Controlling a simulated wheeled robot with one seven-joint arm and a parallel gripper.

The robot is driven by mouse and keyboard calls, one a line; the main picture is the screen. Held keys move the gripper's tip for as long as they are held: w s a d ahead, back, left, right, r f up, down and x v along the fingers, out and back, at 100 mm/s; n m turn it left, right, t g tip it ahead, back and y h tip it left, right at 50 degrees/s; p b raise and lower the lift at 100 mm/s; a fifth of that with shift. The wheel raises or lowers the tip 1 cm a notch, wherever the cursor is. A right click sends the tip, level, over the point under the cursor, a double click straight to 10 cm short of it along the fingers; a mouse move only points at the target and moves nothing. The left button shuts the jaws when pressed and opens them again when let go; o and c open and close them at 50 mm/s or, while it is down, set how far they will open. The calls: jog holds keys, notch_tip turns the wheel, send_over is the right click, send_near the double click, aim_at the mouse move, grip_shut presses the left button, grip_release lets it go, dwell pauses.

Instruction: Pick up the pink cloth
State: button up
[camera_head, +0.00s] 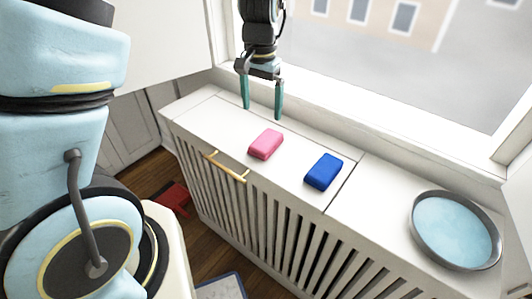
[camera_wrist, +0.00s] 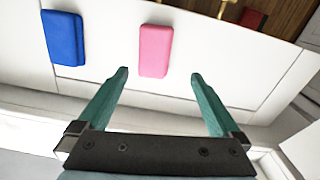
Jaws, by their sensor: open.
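The pink cloth (camera_head: 266,144) is a small, thick, block-like piece lying flat on top of the white slatted cabinet. In the wrist view the pink cloth (camera_wrist: 155,51) lies ahead of the fingertips, roughly centred between them. My gripper (camera_head: 262,113) has two teal fingers spread apart and points down, behind the cloth on the window side. In the wrist view my gripper (camera_wrist: 159,73) is open with nothing between its fingers. It appears apart from the cloth.
A blue block-like cloth (camera_head: 324,172) lies to the right of the pink one. A round grey-rimmed dish with a light blue inside (camera_head: 413,222) stands farther right on the white cabinet top (camera_head: 365,215). A gold handle (camera_head: 226,167) is on the cabinet front. The window frame (camera_head: 400,122) rises behind.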

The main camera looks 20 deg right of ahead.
aim_at(266, 139)
jog(key=f, duration=0.3)
jog(key=f+p, duration=0.1)
jog(key=f, duration=0.3)
jog(key=d+f, duration=0.1)
jog(key=f, duration=0.3)
jog(key=shift+s+f+p, duration=0.15)
jog(key=shift+s+p, duration=0.15)
jog(key=shift+s, duration=0.1)
jog(key=c, duration=1.2)
